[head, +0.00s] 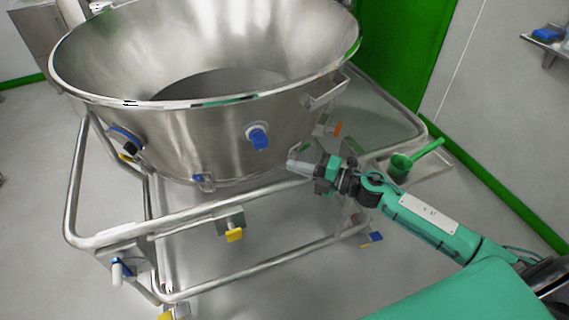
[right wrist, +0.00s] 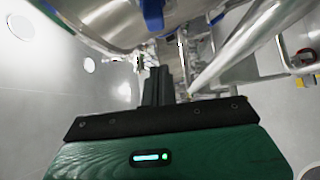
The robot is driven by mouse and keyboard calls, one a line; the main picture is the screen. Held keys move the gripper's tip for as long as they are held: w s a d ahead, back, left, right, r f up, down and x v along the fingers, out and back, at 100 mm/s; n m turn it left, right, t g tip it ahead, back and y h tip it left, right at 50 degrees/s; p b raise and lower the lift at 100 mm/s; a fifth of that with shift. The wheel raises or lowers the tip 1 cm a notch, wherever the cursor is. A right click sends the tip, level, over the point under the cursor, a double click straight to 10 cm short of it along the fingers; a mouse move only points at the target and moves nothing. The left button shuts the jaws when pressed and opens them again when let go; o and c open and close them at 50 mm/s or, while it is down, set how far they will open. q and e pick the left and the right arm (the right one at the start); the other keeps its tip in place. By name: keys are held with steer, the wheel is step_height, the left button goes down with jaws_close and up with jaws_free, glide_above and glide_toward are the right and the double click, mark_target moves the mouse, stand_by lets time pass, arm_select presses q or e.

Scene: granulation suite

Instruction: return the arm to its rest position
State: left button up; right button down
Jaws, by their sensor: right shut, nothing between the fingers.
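My right arm comes in from the lower right in the head view. Its gripper (head: 300,165) is at the right front of the large steel bowl, just below and to the right of a blue-knobbed fitting (head: 259,138). The fingers point left toward the bowl wall. In the right wrist view the dark fingers (right wrist: 157,87) are together with nothing between them. My left gripper does not show in either view.
The steel bowl (head: 205,140) sits in a tubular frame (head: 225,203) with yellow and blue-tipped fittings. A green scoop (head: 400,164) lies on a tray (head: 432,170) to the right, close to my right arm. Open floor (head: 330,285) shows in front.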

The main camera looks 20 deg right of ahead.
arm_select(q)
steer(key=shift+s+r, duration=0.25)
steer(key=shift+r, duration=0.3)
arm_select(e)
steer(key=v, duration=0.4)
steer(key=shift+s+d, duration=0.1)
steer(key=shift+f, duration=0.1)
